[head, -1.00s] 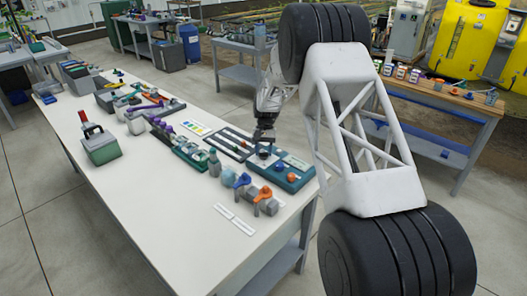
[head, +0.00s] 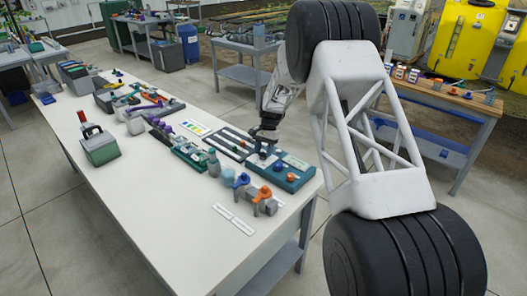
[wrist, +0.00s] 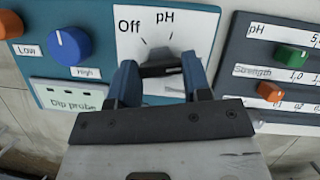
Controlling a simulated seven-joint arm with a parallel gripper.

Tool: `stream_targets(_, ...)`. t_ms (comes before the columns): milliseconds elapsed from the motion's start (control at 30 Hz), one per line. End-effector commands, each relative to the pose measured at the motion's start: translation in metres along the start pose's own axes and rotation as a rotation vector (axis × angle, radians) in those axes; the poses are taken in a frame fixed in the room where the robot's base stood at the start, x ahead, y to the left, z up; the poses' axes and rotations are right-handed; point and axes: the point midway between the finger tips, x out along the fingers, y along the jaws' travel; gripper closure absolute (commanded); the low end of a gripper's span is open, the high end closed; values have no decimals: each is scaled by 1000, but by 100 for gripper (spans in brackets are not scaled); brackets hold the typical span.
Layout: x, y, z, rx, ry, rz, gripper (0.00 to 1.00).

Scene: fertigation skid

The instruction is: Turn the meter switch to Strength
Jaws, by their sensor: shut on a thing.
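The meter (wrist: 232,12) is a teal panel with a pale dial plate in the wrist view. The dial plate shows "Off" at the left and "pH" at the top. No Strength mark shows on this dial; its right side is partly behind my finger. The dark meter switch (wrist: 160,70) shows only as a strip between my fingers. My gripper (wrist: 160,72) is shut on it, one blue finger on each side. The switch's pointer direction is hard to tell. In the head view, my gripper (head: 263,154) is down at the teal meter panel (head: 305,166).
Left of the dial are a blue knob (wrist: 69,45) with Low and High marks and a Dip probe plate (wrist: 75,95). A dark panel at the right has a green slider (wrist: 291,58) and an orange slider (wrist: 270,91), with a "Strength" label. Valves (head: 262,200) stand nearby.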

Motion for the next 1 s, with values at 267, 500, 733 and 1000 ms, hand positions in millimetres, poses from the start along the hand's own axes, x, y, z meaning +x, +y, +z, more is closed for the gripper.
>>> stream_targets(267, 0, 0, 0, 0, 0, 0, 30)
stream_targets(500, 0, 0, 0, -1, 0, 0, 30)
stream_targets(733, -8, 0, 0, -1, 1, -1, 30)
stream_targets(1000, -38, 0, 0, 0, 2, -2, 30)
